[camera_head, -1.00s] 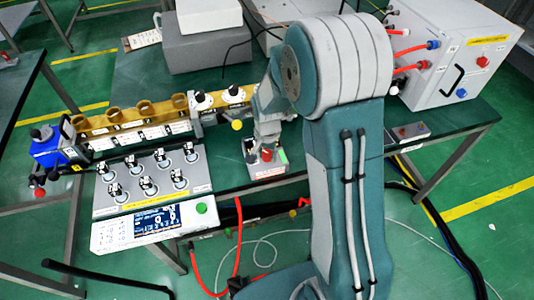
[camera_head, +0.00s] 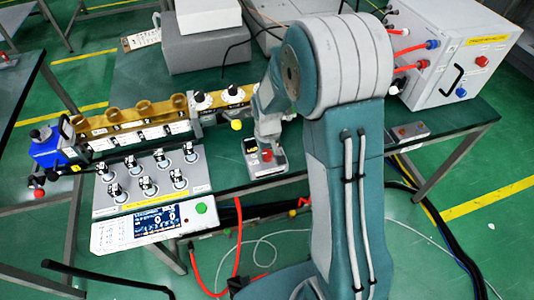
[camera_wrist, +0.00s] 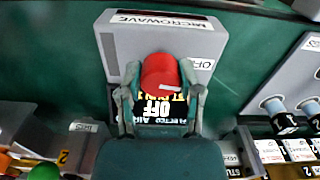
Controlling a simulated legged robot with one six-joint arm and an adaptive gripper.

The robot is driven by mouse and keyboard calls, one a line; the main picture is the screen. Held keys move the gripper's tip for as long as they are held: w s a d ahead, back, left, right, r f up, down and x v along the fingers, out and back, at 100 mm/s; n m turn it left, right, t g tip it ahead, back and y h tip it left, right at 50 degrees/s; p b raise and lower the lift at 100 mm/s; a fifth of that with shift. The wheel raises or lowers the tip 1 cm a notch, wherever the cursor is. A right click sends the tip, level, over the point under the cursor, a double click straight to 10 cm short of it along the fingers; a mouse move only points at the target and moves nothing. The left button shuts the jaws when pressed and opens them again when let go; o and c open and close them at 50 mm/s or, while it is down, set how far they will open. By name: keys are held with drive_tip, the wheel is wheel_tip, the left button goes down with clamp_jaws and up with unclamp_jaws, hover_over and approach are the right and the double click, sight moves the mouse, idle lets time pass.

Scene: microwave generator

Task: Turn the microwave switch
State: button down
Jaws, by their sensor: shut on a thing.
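The microwave switch is a red knob (camera_wrist: 161,76) on a grey box (camera_wrist: 120,50) labelled MICROWAVE in the wrist view. A black label (camera_wrist: 152,112) reading OFF lies just below the knob, and a white label partly reading OF is at its right. My gripper (camera_wrist: 161,82) has its two fingers against the left and right sides of the knob. In the head view the box (camera_head: 272,171) stands on the green table, with the red knob (camera_head: 267,155) under my wrist. Part of the knob is hidden by my gripper there.
A panel with several black knobs (camera_head: 120,206) and a display unit (camera_head: 140,229) with a green button (camera_head: 201,208) lie at left. A brass waveguide (camera_head: 125,119) runs behind them. A white cabinet (camera_head: 465,50) with red hoses stands at right.

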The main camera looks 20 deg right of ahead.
sight(267, 154)
drive_tip(key=shift+n, duration=0.7)
drive_tip(key=shift+c, duration=1.3)
unclamp_jaws()
wheel_tip(267, 154, up, 12)
